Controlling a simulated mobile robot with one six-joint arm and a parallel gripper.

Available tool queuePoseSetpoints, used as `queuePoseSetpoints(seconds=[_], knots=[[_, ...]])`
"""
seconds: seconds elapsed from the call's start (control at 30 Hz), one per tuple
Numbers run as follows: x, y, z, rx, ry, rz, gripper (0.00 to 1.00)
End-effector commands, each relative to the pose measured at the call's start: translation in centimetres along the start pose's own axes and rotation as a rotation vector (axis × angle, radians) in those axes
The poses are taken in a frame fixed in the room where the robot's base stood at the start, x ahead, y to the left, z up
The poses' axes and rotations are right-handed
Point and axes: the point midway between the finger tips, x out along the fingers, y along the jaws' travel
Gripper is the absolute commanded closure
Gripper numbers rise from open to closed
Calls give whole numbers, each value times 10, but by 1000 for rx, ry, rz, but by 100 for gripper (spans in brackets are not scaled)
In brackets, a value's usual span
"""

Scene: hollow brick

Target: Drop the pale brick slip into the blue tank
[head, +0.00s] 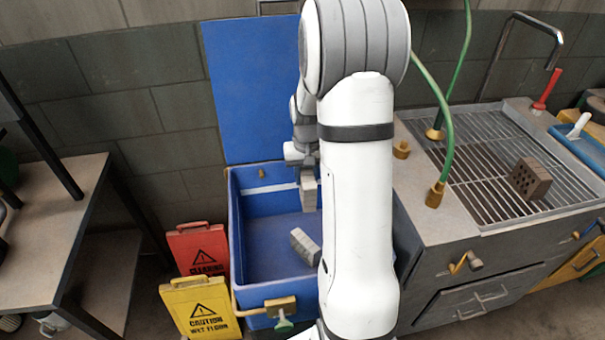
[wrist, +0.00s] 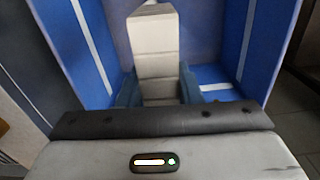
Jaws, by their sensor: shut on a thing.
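The pale brick slip (head: 309,196) is in my gripper (head: 306,168), hanging upright over the blue tank (head: 236,228). In the wrist view the slip (wrist: 155,45) is a long pale block with cross lines, held between the two fingers of my gripper (wrist: 158,88). The blue tank's inside (wrist: 75,45) is beneath and around it. The tank is open, with its blue lid (head: 250,80) raised against the wall. My arm hides the tank's right side in the head view.
A grey block (head: 304,246) lies in the tank. Red (head: 198,248) and yellow (head: 201,307) caution signs stand at its left. A brown hollow brick (head: 530,179) sits on the sink's metal grate (head: 485,150) to the right. A table (head: 45,235) stands at the left.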

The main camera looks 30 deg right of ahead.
Motion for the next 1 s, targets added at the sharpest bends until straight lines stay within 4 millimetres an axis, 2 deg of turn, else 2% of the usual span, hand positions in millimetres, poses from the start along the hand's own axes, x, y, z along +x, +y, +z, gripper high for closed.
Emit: queuePoseSetpoints(seconds=[0.03,0.13,0.47,0.5,0.8,1.0], knots=[[10,0,0,0,0,0,98],[18,0,0,0,0,0,98],[21,0,0,1,0,0,98],[21,0,0,1,0,0,66],[21,1,0,1,0,0,43],[21,1,0,2,-1,0,43]])
